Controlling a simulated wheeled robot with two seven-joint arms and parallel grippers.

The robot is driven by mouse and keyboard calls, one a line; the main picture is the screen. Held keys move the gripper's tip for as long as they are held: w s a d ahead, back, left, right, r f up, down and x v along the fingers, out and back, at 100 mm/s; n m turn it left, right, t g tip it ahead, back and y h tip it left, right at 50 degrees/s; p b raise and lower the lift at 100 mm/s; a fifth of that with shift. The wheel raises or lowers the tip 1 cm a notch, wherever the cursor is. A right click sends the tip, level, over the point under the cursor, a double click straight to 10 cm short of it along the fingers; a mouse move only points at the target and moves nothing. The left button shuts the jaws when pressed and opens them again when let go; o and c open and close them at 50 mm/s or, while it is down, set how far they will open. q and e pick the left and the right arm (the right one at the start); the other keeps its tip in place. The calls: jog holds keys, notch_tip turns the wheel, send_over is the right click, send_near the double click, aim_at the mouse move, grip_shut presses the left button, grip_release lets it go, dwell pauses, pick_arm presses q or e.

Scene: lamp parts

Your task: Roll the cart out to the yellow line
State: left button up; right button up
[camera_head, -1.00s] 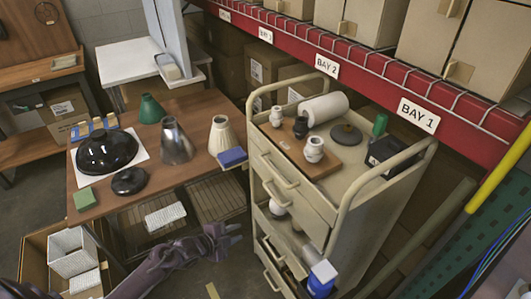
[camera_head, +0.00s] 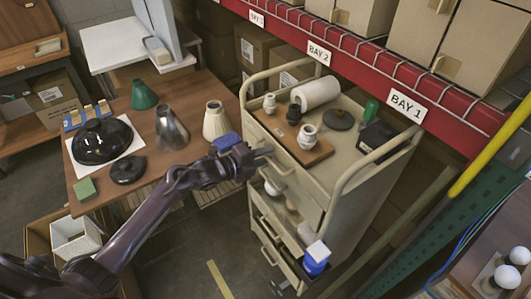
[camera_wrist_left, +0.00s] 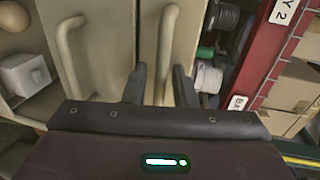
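The beige cart (camera_head: 352,205) stands on the floor beside the wooden table, below the red shelf beam. It has drawers with bar handles, and push rails at its top. A short yellow line (camera_head: 220,279) shows on the floor in front of it. My left gripper (camera_head: 266,156) is at the cart's upper drawer front, close to the top handle. In the left wrist view, its fingers (camera_wrist_left: 160,86) are open, with a drawer handle (camera_wrist_left: 168,40) seen between them; contact cannot be told. My right gripper is not in view.
The cart's top carries white and black sockets on a wooden board, a white roll (camera_head: 315,92) and a black box (camera_head: 382,138). The wooden table (camera_head: 190,95) with lamp shades is at left. A green rack post (camera_head: 440,215) stands at right. Floor before the cart looks clear.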

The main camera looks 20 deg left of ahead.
pick_arm(q)
jog(key=shift+w+d, duration=0.1)
jog(key=shift+c, duration=0.5)
grip_shut()
